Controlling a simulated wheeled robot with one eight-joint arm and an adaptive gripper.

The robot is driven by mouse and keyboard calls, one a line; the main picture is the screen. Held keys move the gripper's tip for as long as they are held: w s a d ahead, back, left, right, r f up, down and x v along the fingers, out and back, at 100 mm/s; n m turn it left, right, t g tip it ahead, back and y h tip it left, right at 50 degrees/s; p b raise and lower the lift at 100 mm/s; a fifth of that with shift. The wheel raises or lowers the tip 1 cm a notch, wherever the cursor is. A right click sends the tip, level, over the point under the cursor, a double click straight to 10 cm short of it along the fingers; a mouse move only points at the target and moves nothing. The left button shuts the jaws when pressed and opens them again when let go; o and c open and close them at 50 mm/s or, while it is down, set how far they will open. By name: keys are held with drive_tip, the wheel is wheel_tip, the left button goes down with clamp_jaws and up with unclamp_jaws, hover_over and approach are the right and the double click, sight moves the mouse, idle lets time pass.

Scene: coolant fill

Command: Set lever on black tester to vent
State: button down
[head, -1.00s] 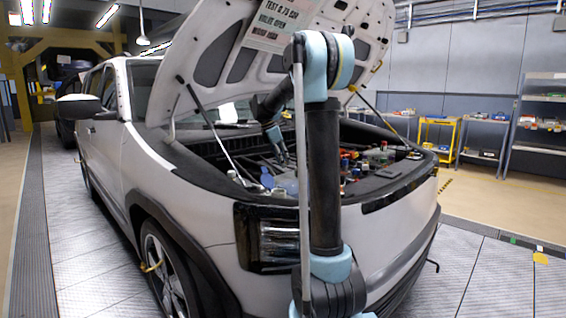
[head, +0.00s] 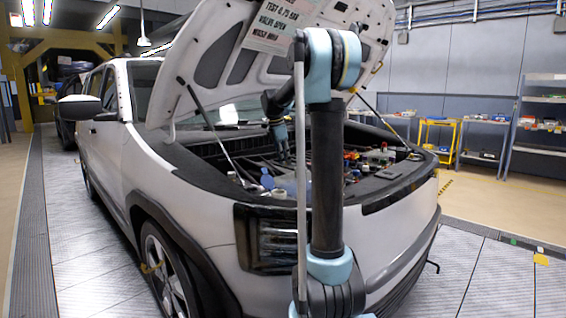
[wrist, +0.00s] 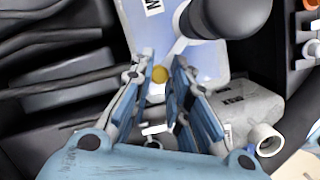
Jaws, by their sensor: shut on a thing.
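In the wrist view, a dark rounded body (wrist: 236,14) with a white neck stands at the top, just beyond my fingers; it may be part of the black tester. My gripper (wrist: 165,72) has its two blue fingers drawn close, with a small yellow round piece (wrist: 158,74) between the tips. I cannot tell whether this piece is the lever's end. No vent marking is readable. In the head view, my gripper (head: 283,155) reaches down into the engine bay, too small to show its grip, and the tester is not clearly made out.
A pale translucent tank (wrist: 190,62) lies below the fingers, with dark ribbed hoses (wrist: 60,70) at left. A grey block (wrist: 240,110) and a white pipe end (wrist: 265,138) sit at right. The raised hood (head: 225,60) and its strut (head: 215,135) flank my arm.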

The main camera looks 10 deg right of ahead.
drive_tip(key=shift+d+r+t+y, duration=0.3)
drive_tip(key=shift+d+r+y, duration=0.1)
drive_tip(key=shift+y, duration=0.5)
drive_tip(key=shift+d+y, duration=0.25)
drive_tip(key=shift+y, duration=0.25)
idle(0.9)
drive_tip(key=c, duration=1.5)
unclamp_jaws()
drive_tip(key=shift+a+r, duration=0.1)
drive_tip(key=shift+r, duration=0.05)
drive_tip(key=r, duration=0.4)
drive_tip(key=s+r, duration=0.1)
drive_tip(key=r, duration=0.6)
drive_tip(key=shift+s+r, duration=0.3)
drive_tip(key=shift+s, duration=0.1)
